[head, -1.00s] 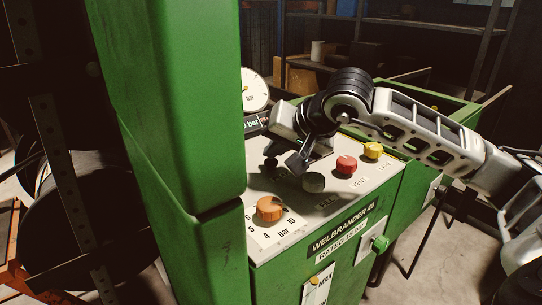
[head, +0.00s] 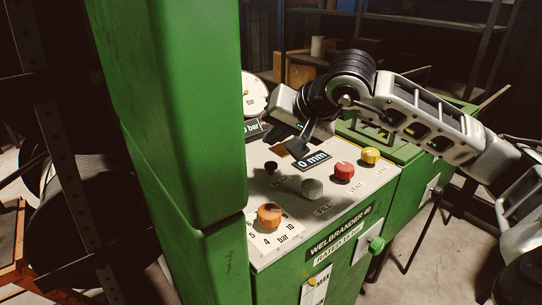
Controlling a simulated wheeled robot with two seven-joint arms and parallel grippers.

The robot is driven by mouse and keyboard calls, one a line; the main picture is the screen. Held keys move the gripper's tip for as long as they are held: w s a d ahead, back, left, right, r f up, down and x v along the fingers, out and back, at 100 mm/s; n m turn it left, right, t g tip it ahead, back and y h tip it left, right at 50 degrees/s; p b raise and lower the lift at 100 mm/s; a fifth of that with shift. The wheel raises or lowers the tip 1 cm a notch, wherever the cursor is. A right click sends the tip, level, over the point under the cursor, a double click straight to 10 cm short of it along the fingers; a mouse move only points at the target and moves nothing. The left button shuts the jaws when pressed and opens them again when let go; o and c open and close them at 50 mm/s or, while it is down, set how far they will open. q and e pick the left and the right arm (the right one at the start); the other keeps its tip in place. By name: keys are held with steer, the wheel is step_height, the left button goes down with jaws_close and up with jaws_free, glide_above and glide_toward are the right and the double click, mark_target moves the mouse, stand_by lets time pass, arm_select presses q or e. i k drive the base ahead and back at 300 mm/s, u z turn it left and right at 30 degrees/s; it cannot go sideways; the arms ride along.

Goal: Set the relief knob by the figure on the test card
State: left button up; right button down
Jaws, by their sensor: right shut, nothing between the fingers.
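An orange knob (head: 269,216) sits at the near left of the panel (head: 330,213), on a printed bar scale with figures including 4, 5 and 10. It looks like the relief knob. My right gripper (head: 299,147) is shut and empty above the far part of the panel, beside the "0 mm" display (head: 312,162) and well behind the orange knob. A white card (head: 317,287) hangs on the green front at the bottom edge. It is cut off and I cannot read a figure on it. My left gripper is not in view.
A green button (head: 377,244) is on the front. A tall green housing (head: 175,110) rises at the left. A dial gauge (head: 255,95) is behind.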

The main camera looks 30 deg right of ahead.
mark_target(269, 215)
steer(key=k, duration=1)
